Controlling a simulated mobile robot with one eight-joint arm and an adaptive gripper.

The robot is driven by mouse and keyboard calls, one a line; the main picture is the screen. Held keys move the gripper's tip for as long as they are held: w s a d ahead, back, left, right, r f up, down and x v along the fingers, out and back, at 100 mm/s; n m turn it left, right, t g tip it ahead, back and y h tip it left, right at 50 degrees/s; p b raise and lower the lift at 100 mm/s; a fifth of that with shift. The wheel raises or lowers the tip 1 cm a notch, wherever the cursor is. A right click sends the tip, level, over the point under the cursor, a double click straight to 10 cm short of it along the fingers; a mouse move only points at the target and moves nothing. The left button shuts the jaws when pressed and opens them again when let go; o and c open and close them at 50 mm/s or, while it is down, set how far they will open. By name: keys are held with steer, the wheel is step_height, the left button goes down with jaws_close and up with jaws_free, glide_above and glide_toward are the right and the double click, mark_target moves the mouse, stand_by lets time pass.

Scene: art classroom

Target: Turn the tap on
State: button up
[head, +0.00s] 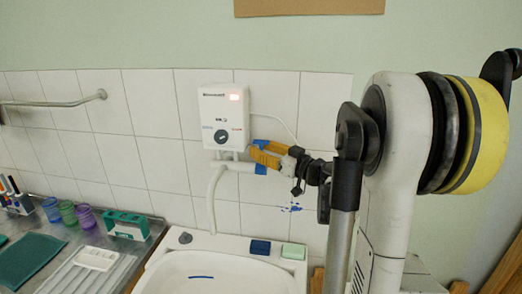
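A white wall-mounted water heater (214,110) hangs on the tiles, with a round dark dial (221,136) low on its front and a small red light. Below it, a white curved spout (214,185) bends down toward the white sink (160,272). No separate tap handle is clearly visible; one may be hidden behind my gripper. My gripper (256,155), orange-yellow with blue parts, points left just beside the heater's lower right corner, near the pipe fittings. Whether it touches them, and how far its fingers are apart, I cannot tell.
A dark blue sponge (260,247) and a pale green block (293,251) lie on the sink's back rim. Left of it, a counter holds coloured cups (68,213), a green box (127,225) and a white tray (97,258). A metal rail (60,103) is on the wall.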

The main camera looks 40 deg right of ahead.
jaws_close()
steer(key=shift+f, duration=0.1)
steer(key=shift+s+a+f+n+t+b, duration=0.25)
steer(key=shift+s+a+n+t+b, duration=0.15)
steer(key=shift+n+b, duration=0.5)
steer(key=shift+s+a+n+t+b, duration=0.4)
steer(key=shift+n+t+b, duration=0.15)
steer(key=shift+b, duration=0.5)
steer(key=shift+a+r+n+y, duration=0.1)
steer(key=shift+a+n+y, duration=0.05)
steer(key=shift+n+y, duration=0.2)
jaws_free()
